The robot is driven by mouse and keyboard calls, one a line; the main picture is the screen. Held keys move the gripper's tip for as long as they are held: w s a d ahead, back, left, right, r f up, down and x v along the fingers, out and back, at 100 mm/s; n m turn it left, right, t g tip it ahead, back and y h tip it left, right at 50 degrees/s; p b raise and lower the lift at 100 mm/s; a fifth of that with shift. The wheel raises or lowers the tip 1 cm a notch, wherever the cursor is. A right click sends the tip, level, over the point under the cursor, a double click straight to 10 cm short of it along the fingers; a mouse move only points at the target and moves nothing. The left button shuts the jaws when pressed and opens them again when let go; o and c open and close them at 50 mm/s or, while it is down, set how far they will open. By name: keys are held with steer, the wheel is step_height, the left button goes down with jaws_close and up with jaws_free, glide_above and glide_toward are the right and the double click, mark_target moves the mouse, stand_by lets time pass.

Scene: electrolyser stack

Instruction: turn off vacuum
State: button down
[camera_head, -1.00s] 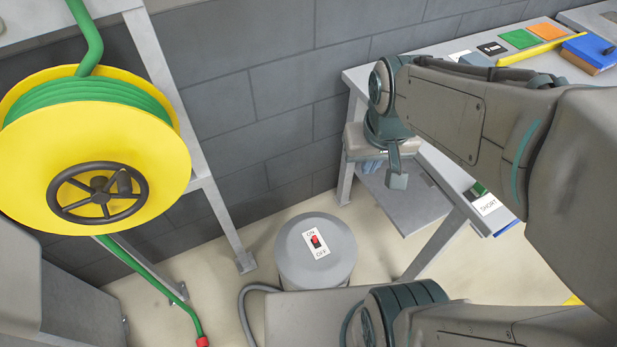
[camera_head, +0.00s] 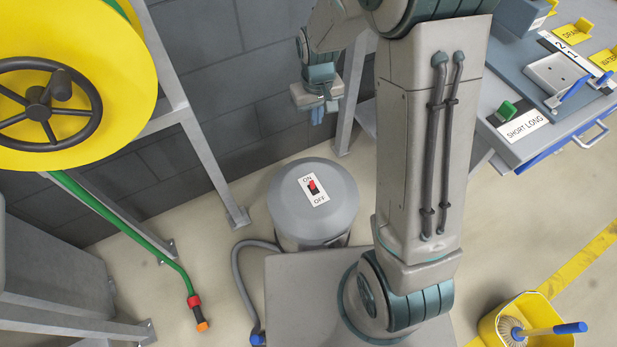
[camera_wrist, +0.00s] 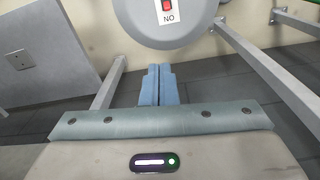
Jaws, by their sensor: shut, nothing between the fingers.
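The vacuum is a grey round canister (camera_head: 340,200) on the floor by the wall. Its top carries a white switch plate (camera_head: 322,197) marked ON and OFF with a red rocker (camera_head: 313,187), which sits toward the ON end. In the wrist view the canister (camera_wrist: 150,32) is at the top, with the red switch (camera_wrist: 167,6) at the picture's edge, partly cut off. My gripper (camera_head: 318,116) hangs above and behind the canister, pointing down. Its blue fingers (camera_wrist: 158,70) are together and empty, apart from the switch.
A hose reel (camera_head: 130,55) on a metal frame stands at left, its green hose (camera_head: 130,235) hanging down. A workbench (camera_head: 545,135) is at right. A yellow bucket (camera_head: 495,325) with a brush stands at lower right. A grey hose (camera_head: 236,285) runs from the canister.

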steer(key=n+g+b, duration=0.1)
steer(key=b, duration=0.4)
glide_above(303, 173)
step_height(303, 173, down, 17)
steer(key=shift+w+a+f, duration=0.15)
steer(key=shift+w, duration=0.1)
steer(key=f+b, duration=0.1)
steer(key=f, duration=0.2)
steer(key=f+b, duration=0.1)
steer(key=f, duration=0.3)
steer(key=f+b, duration=0.1)
steer(key=f, duration=0.2)
steer(key=shift+s+f, duration=0.2)
steer(key=shift+s, duration=0.05)
steer(key=shift+s+d+r, duration=0.3)
steer(key=shift+s, duration=0.15)
steer(key=shift+s+d+r, duration=0.25)
steer(key=shift+s+r, duration=0.05)
steer(key=shift+s, duration=0.15)
steer(key=shift+s+d+r, duration=0.15)
steer(key=shift+s+r, duration=0.05)
steer(key=shift+s, duration=0.2)
steer(key=shift+s+d+r, duration=0.15)
steer(key=shift+s, duration=0.25)
